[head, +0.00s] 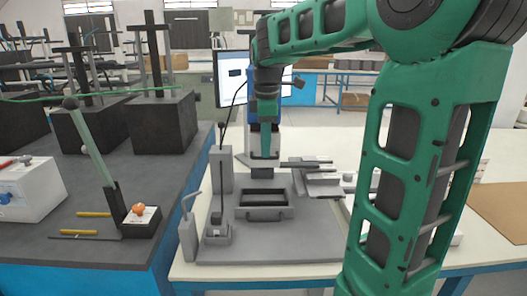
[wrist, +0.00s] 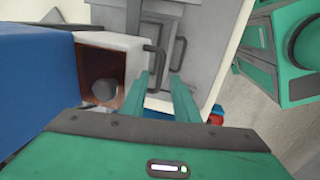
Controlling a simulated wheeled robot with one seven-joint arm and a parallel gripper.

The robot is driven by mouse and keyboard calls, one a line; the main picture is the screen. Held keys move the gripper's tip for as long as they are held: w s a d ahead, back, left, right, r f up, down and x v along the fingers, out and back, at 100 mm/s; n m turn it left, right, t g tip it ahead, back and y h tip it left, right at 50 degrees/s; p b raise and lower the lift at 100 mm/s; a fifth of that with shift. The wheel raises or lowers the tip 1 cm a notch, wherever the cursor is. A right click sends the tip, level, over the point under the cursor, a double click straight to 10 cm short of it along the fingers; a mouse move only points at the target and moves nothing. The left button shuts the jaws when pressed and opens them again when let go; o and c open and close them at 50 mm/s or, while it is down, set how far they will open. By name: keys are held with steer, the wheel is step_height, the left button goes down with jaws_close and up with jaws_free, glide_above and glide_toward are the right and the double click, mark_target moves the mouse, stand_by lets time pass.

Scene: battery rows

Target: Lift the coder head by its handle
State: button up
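My gripper shows in the wrist view as two green fingers (wrist: 166,88) with a clear gap between them; I see nothing held. A pale block with a dark bent handle (wrist: 152,66), probably the coder head (wrist: 112,46), is at the upper left, beside the left fingertip. I cannot tell whether they touch. A reddish-brown recess with a round grey knob (wrist: 104,90) is on its near side. In the head view my gripper (head: 265,150) points down over the grey machine at the middle of the table. My arm hides much of the coder head there.
The grey machine base has an open-topped tray (head: 264,213) with a front handle. A thin upright post (head: 219,185) stands left of it and flat grey plates (head: 318,180) to its right. A dark bench (head: 90,185) with devices lies left. A monitor (head: 230,78) stands behind.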

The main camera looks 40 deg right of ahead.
steer(key=shift+w+d+f, duration=0.1)
steer(key=shift+w+f, duration=0.05)
steer(key=shift+f, duration=1.1)
steer(key=shift+c, duration=0.7)
jaws_close()
